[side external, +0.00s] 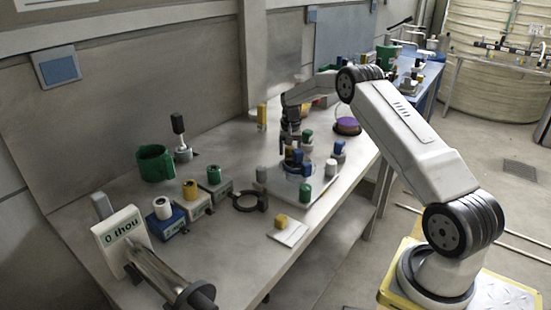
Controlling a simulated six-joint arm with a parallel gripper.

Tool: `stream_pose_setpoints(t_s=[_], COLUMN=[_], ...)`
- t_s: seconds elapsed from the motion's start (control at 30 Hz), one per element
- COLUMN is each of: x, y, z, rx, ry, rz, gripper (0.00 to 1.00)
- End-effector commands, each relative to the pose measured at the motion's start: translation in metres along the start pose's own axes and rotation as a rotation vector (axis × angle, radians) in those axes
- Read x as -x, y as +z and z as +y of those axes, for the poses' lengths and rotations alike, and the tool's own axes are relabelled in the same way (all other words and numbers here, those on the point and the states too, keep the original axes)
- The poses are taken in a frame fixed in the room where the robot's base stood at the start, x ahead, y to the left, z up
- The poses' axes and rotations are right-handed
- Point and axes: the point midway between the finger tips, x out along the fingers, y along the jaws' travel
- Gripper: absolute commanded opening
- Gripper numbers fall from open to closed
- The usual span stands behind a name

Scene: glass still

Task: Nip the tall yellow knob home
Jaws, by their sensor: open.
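A tall yellow post-like piece (262,116) stands upright at the back of the bench, left of my gripper. A yellow knob (190,188) sits on a pale box in the row of boxes at the left. A shorter yellow knob (280,222) sits on a white plate near the front edge. I cannot tell for certain which one is the tall yellow knob. My gripper (290,140) points down over the back of the glass still (297,168), apart from all three yellow pieces. It looks small and dark, its fingers are open, and I see nothing held.
Green, blue and white knobs crowd the still's pale base (318,187). A dark ring clamp (249,201) lies left of it. A green cup (155,163), a black-topped stand (181,140) and a "0 thou" gauge (122,238) stand at left. The front middle bench is mostly bare.

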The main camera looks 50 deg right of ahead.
Motion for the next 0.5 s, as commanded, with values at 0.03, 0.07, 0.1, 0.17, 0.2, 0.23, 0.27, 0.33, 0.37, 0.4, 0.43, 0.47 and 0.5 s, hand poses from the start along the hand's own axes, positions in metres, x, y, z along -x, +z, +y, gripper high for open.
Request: stream_pose_setpoints(t_s=[0.03, 0.07, 0.1, 0.17, 0.2, 0.23, 0.27, 0.33, 0.37, 0.4, 0.43, 0.47, 0.5], x=[0.0000, 0.0001, 0.0000, 0.0001, 0.0000, 0.0000, 0.0000, 0.0000, 0.0000, 0.0001, 0.0001, 0.0001, 0.0001], y=[0.0000, 0.0000, 0.0000, 0.0000, 0.0001, 0.0001, 0.0001, 0.0001, 0.0000, 0.0000, 0.0000, 0.0000, 0.0000], z=[0.0000, 0.0000, 0.0000, 0.0000, 0.0000, 0.0000, 0.0000, 0.0000, 0.0001, 0.0000, 0.0000, 0.0000, 0.0000], rx=[0.035, 0.056, 0.081, 0.110, 0.122, 0.130, 0.135, 0.139, 0.138, 0.138, 0.138, 0.137, 0.137], ry=[0.000, 0.000, 0.000, 0.000, 0.000, 0.000, 0.000, 0.000, 0.000, 0.000, 0.000, 0.000, 0.000], rz=[0.000, 0.000, 0.000, 0.000, 0.000, 0.000, 0.000, 0.000, 0.000, 0.000, 0.000, 0.000, 0.000], gripper=[0.70, 0.70, 0.70, 0.70, 0.70, 0.70, 0.70, 0.70, 0.70, 0.70, 0.70, 0.70, 0.70])
